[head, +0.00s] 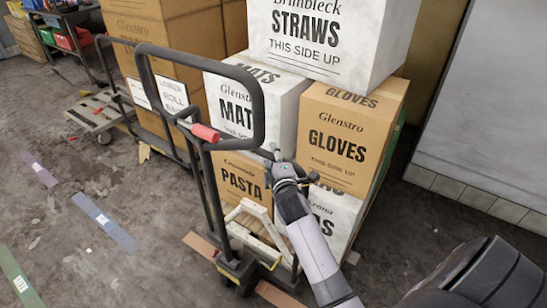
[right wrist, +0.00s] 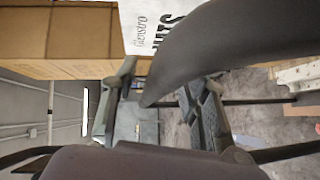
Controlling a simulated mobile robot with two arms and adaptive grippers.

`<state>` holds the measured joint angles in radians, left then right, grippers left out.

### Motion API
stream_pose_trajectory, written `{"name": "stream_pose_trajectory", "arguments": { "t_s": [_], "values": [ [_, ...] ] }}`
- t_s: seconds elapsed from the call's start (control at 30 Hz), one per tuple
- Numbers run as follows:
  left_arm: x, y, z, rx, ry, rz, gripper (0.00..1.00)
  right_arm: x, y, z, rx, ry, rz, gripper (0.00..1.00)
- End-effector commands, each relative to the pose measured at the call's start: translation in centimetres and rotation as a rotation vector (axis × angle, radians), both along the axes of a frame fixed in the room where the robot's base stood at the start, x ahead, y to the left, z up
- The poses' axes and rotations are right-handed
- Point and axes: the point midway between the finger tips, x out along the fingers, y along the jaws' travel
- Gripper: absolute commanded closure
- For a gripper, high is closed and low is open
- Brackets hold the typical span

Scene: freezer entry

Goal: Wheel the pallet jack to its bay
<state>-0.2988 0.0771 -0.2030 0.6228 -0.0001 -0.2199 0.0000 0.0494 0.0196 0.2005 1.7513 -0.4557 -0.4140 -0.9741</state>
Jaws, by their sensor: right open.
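The pallet jack stands upright left of centre in the head view, with a black looped handle (head: 262,105), a red grip piece (head: 205,132) and a low dark base (head: 240,268). My right gripper (head: 275,155) is open at the lower right corner of the loop, close to the bar. In the right wrist view a thick dark curved bar (right wrist: 225,40) crosses in front of the open fingers (right wrist: 158,100). I cannot tell whether it touches them. A pale wooden pallet (head: 250,232) sits low behind the handle. My left gripper is not in view. I cannot tell which floor marking is the bay.
Stacked cartons, including a GLOVES box (head: 345,140) and a STRAWS box (head: 318,42), stand right behind the jack. A flat trolley (head: 98,112) stands at left. Open floor with a blue strip (head: 105,222) and a green strip (head: 18,278) lies left. A pale wall panel (head: 490,110) is at right.

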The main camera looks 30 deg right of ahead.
Motion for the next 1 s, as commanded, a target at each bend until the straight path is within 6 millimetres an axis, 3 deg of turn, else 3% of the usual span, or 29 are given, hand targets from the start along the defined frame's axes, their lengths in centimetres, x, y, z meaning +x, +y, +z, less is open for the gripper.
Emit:
{"name": "stream_pose_trajectory", "arguments": {
  "t_s": [0.13, 0.73, 1.0],
  "values": [
    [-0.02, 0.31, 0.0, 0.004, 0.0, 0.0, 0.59, -0.02, -0.02, 0.01, 0.0, 0.0, 0.0, 0.6],
    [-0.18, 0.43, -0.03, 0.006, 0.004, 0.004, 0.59, -0.04, 0.02, -0.01, 0.0, 0.0, 0.0, 1.0],
    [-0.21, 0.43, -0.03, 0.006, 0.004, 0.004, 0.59, -0.05, 0.03, -0.04, 0.0, 0.001, 0.0, 1.0]
  ]
}}
